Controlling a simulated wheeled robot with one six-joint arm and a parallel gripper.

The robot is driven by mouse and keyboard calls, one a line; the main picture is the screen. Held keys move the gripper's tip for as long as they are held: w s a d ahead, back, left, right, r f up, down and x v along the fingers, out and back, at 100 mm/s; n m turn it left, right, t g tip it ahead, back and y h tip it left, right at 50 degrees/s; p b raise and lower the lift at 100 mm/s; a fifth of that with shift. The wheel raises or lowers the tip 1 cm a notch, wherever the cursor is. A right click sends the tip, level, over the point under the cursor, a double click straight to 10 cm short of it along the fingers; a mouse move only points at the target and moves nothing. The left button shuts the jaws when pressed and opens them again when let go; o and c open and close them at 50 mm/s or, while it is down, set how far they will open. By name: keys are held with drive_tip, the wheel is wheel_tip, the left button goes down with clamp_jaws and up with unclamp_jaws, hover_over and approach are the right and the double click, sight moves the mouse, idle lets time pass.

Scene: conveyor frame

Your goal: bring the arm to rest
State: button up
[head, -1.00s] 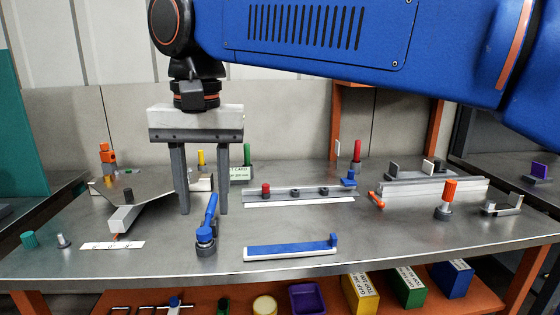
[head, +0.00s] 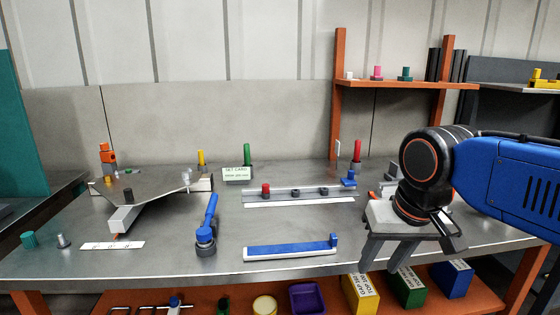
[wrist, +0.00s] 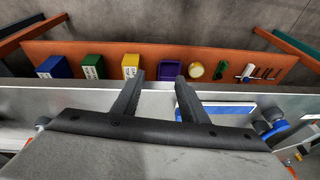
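My gripper (head: 384,264) hangs at the right of the head view, by the bench's front edge, with my blue arm reaching in from the right. In the wrist view its two fingers (wrist: 160,80) stand apart with nothing between them, so it is open and empty. It touches no object that I can see. The steel bench (head: 150,262) lies behind and to the left of it. My gripper and arm hide the right part of the bench in the head view.
A blue-topped bar (head: 290,248) lies left of my gripper. A blue-handled clamp (head: 206,235) stands farther left. An orange lower shelf (wrist: 110,52) holds yellow (head: 360,293), green (head: 408,288) and blue (head: 453,280) boxes and a purple bin (head: 306,298). An orange-framed rack (head: 338,110) stands behind.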

drive_tip(key=s+d+f+t+h, duration=0.1)
drive_tip(key=s+d+f, duration=0.5)
drive_tip(key=d+f, duration=0.3)
drive_tip(key=shift+s+d+f+t, duration=0.2)
drive_tip(key=shift+s+f+t, duration=0.1)
drive_tip(key=shift+f, duration=0.65)
